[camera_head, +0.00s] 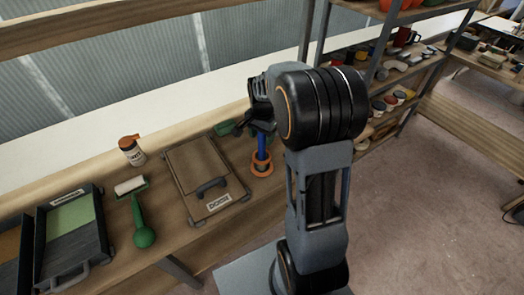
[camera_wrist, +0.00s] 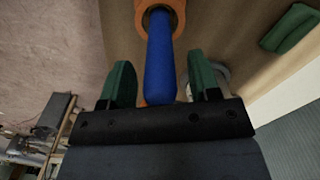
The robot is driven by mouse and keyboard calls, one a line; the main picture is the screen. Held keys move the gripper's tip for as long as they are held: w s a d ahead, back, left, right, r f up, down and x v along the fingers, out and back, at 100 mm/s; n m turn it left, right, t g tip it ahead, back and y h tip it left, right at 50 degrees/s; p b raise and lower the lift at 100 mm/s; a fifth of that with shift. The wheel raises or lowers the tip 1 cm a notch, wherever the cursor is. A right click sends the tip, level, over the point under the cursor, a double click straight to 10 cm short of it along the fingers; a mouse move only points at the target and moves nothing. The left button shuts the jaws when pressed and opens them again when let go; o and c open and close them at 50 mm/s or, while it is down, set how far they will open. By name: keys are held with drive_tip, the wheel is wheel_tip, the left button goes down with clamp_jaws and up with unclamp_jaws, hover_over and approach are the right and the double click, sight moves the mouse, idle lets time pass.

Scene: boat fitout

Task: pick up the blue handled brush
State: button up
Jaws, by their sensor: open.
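The blue handled brush (camera_head: 261,146) stands roughly upright on the bench, right of the brown board. An orange ring-like piece (camera_head: 262,168) is around its lower end; I cannot make out any bristles. In the wrist view the blue handle (camera_wrist: 160,55) runs between the two green fingertips of my gripper (camera_wrist: 160,80), with the orange piece (camera_wrist: 179,14) at the top. My gripper is open, with a gap visible on each side of the handle. In the head view my gripper (camera_head: 257,122) is at the handle's upper end, partly hidden by my arm.
A brown board with a dark handle (camera_head: 180,160) lies left of the brush. Further left are an orange-capped bottle (camera_head: 131,154), a white roller (camera_head: 130,186), a green-handled tool (camera_head: 143,233) and a tray (camera_head: 97,228). A green item (camera_wrist: 291,28) lies nearby. Shelves (camera_head: 385,90) stand right.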

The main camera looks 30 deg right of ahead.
drive_tip(key=c, duration=1)
